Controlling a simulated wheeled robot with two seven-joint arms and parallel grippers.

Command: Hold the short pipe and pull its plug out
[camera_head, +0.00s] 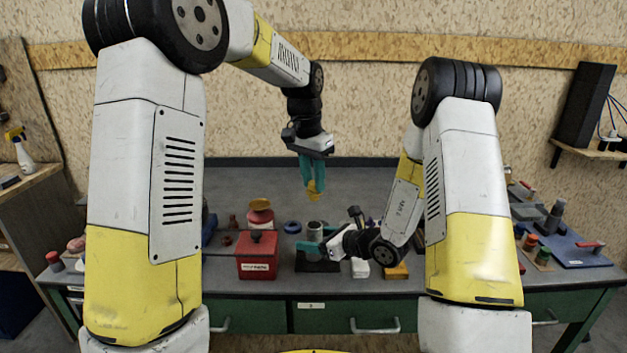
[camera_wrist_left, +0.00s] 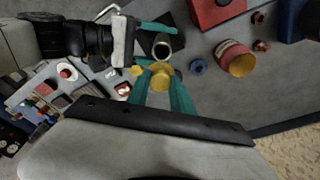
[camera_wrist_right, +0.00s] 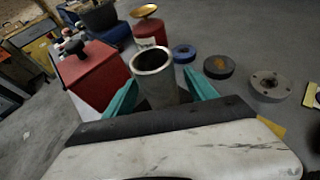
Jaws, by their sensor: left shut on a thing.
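The short pipe (camera_head: 315,232) is a grey upright cylinder on a dark base plate (camera_head: 318,265). Its open, dark mouth shows in the right wrist view (camera_wrist_right: 153,62). The yellow plug (camera_head: 314,190) is out of the pipe. My left gripper (camera_head: 311,178) points down and is shut on the plug, well above the pipe. The plug also shows between the left fingers in the left wrist view (camera_wrist_left: 161,76).
A red box (camera_head: 257,254) stands left of the pipe. Behind it is a red canister with a yellow top (camera_head: 260,212). A blue ring (camera_head: 292,227) lies behind the pipe. A yellow block (camera_head: 396,271) is at the front right. The back of the worktop is clear.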

